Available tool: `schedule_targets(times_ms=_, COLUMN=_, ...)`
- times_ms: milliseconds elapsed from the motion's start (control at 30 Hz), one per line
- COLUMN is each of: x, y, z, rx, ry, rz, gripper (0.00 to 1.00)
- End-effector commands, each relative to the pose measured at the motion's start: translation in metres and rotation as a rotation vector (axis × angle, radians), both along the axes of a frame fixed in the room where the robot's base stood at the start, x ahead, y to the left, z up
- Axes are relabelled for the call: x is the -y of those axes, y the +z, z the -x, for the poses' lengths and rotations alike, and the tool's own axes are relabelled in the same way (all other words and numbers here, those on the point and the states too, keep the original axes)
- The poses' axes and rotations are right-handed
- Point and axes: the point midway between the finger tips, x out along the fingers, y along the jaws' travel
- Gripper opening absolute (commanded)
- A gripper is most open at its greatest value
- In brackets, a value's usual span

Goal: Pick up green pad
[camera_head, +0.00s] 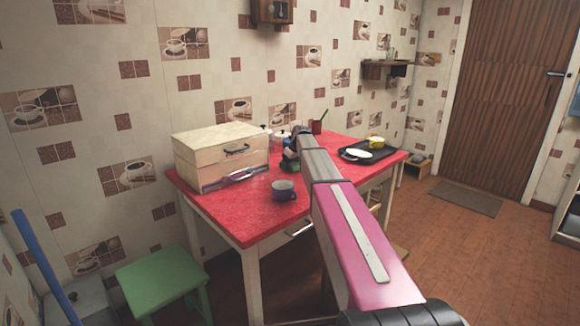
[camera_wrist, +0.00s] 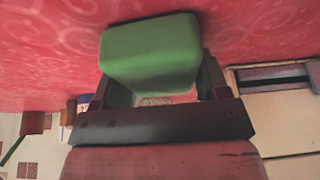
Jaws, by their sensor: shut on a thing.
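The green pad (camera_wrist: 150,52) is a thick block with rounded edges, large in the wrist view. My gripper (camera_wrist: 157,92) is shut on it, with one finger on each side of the pad. In the head view my gripper (camera_head: 290,158) is over the red table (camera_head: 247,226), just right of the cream box, and a little green (camera_head: 287,165) shows there. My arm hides part of this spot. I cannot tell whether the pad touches the tabletop or is just above it.
A cream bread box (camera_head: 220,155) stands left of my gripper, with a grey cup (camera_head: 284,190) in front. A dark tray (camera_head: 368,152) with a white dish and yellow cup lies at the right. A red cup (camera_head: 317,126) and jars stand behind. A green stool (camera_head: 160,280) is front left.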

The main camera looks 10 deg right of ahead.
Motion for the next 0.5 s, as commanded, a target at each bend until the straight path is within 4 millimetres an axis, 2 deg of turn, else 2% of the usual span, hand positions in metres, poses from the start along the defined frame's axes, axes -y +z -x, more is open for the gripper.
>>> schedule_targets(times_ms=167, x=0.0, y=0.019, z=-0.001, rx=0.003, ry=-0.001, rz=0.0, gripper=0.46)
schedule_targets(times_ms=500, x=0.0, y=0.08, z=-0.001, rx=0.002, ry=-0.001, rz=0.001, gripper=0.46)
